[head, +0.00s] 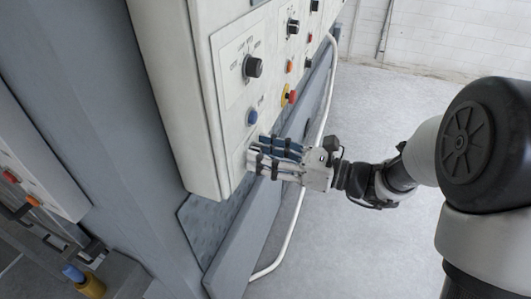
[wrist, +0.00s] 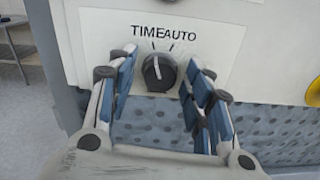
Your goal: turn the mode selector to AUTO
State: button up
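The mode selector is a black round knob (wrist: 159,72) with a pale pointer line, on a white plate lettered TIME on the left and AUTO on the right. Its pointer stands nearly upright, leaning slightly left, closer to the TIME tick than the AUTO tick. My gripper (wrist: 158,62) is open, with one blue-padded finger on each side of the knob. A gap shows left of the knob; the right finger is close to it, and contact cannot be told. In the head view my gripper (head: 262,159) is at the lower end of the panel, and its fingers hide the selector.
The white control panel (head: 180,95) carries other black knobs (head: 253,67), a blue button (head: 252,117) and a red button on yellow (head: 290,96) above my gripper. A white rail (head: 297,222) curves beside the panel. The grey floor (head: 385,110) to the right is open.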

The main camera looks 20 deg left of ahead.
jog(key=c, duration=1)
jog(key=shift+o, duration=0.2)
jog(key=shift+r+m+p, duration=0.1)
jog(key=shift+m+p, duration=0.2)
jog(key=shift+p, duration=0.3)
jog(key=shift+r+m+p, duration=0.1)
jog(key=shift+m+p, duration=0.4)
jog(key=shift+p, duration=0.6)
jog(key=m+p, duration=0.2)
jog(key=p, duration=0.2)
jog(key=shift+r, duration=0.1)
jog(key=m+p, duration=0.4)
jog(key=p, duration=0.1)
jog(key=shift+f, duration=0.2)
jog(key=shift+f+m+p, duration=0.1)
jog(key=shift+m+p, duration=0.2)
jog(key=o, duration=1.1)
